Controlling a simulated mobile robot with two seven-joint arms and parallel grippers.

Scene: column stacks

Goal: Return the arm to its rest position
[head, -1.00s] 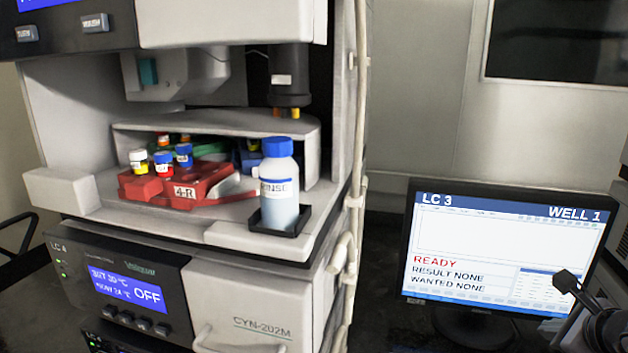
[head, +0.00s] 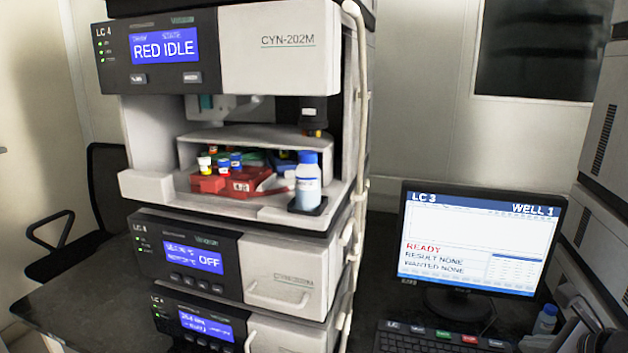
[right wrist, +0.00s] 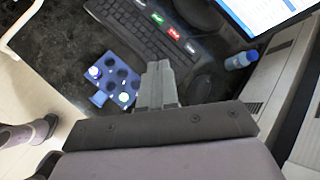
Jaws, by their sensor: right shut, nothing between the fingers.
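My right gripper (head: 580,318) shows at the lower right edge of the head view, dark and partly cut off, beside a small blue-capped bottle (head: 545,319). In the right wrist view, its fingers (right wrist: 159,75) are together with nothing between them. They show above the black bench, between a blue rack (right wrist: 112,75) and the keyboard (right wrist: 140,22). My left gripper is in neither view.
The LC 4 stack (head: 290,262) stands centre left, its open bay holding a red rack (head: 232,184) of vials and a rinse bottle (head: 307,185). A monitor (head: 478,240) stands right, behind the keyboard. Tall grey units border the right side. Bench at left is clear.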

